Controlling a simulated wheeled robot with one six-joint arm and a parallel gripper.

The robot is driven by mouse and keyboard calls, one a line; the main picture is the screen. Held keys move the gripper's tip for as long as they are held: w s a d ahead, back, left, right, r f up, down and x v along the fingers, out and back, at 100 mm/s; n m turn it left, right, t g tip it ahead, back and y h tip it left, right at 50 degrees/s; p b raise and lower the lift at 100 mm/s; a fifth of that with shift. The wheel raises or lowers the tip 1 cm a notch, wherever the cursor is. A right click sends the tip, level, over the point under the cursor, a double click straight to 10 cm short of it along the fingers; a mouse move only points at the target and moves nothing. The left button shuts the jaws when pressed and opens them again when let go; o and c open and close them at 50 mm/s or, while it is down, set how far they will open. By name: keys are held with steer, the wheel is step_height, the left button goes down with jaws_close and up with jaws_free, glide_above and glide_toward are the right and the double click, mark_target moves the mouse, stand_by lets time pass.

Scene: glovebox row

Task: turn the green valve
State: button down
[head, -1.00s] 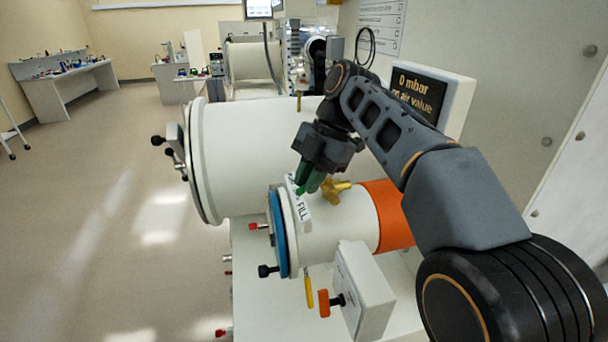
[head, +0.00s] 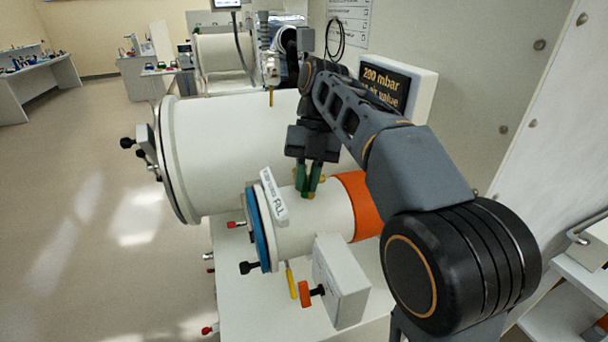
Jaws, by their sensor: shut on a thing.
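My gripper (head: 309,192) points down over the small white cylinder (head: 327,218), behind the FILL label. Its two long fingers look dark green. They are shut on a small brass-coloured valve (head: 322,178), of which only bits show beside the fingers. The fingers hide most of the valve, and I cannot tell how far it is turned. I cannot make out a separate green handle apart from the green of the fingers.
A white FILL label (head: 273,193) stands left of the gripper. A large white cylinder (head: 225,150) lies behind. The display (head: 385,84) reads 200 mbar. An orange band (head: 358,205) rings the cylinder's right end.

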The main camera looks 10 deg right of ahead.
steer(key=shift+d+r, duration=0.1)
stand_by(0.4)
steer(key=c, duration=1.1)
jaws_free()
steer(key=shift+w, duration=0.1)
